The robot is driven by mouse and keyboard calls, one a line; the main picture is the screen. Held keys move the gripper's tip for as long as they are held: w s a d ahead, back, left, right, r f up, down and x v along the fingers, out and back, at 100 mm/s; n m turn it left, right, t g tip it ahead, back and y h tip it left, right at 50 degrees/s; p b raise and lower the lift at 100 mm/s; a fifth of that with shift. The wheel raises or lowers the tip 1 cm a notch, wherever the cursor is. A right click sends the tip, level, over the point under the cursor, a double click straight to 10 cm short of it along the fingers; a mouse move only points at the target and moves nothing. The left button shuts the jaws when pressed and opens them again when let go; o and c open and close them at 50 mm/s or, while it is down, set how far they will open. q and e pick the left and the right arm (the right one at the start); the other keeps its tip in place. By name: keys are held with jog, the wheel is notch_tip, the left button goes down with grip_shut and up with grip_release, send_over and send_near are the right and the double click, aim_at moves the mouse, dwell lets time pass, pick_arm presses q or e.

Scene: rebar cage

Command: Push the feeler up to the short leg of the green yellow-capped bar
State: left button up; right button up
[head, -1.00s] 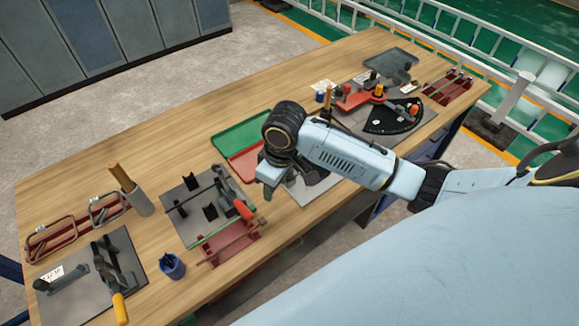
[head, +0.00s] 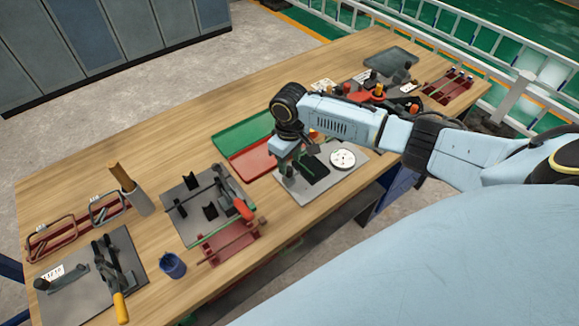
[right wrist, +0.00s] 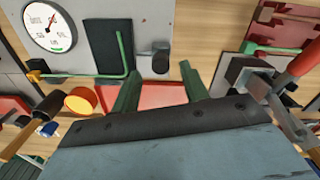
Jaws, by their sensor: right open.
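In the right wrist view a green bent bar (right wrist: 85,76) lies along the near edge of a grey gauge plate (right wrist: 185,15). Its yellow cap (right wrist: 33,76) is at the left end; its short leg (right wrist: 121,50) points up the picture at the right. A dark rounded piece (right wrist: 160,60), apparently the feeler, sits just right of the short leg with a small gap. My right gripper (right wrist: 160,82) is open and empty, its two fingers below the bar and dark piece. In the head view it is over the left part of the plate (head: 345,180). My left gripper is not in view.
A white dial (head: 343,159) and a dark block (head: 314,172) are on the plate. Green and red trays (head: 243,136) lie behind it. A plate with black V-blocks (head: 207,188) and a red rack (head: 230,243) stand to the left. An orange cup (right wrist: 80,100) shows in the wrist view.

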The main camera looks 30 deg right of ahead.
aim_at(290, 168)
jog(key=shift+f, duration=1.75)
grip_shut()
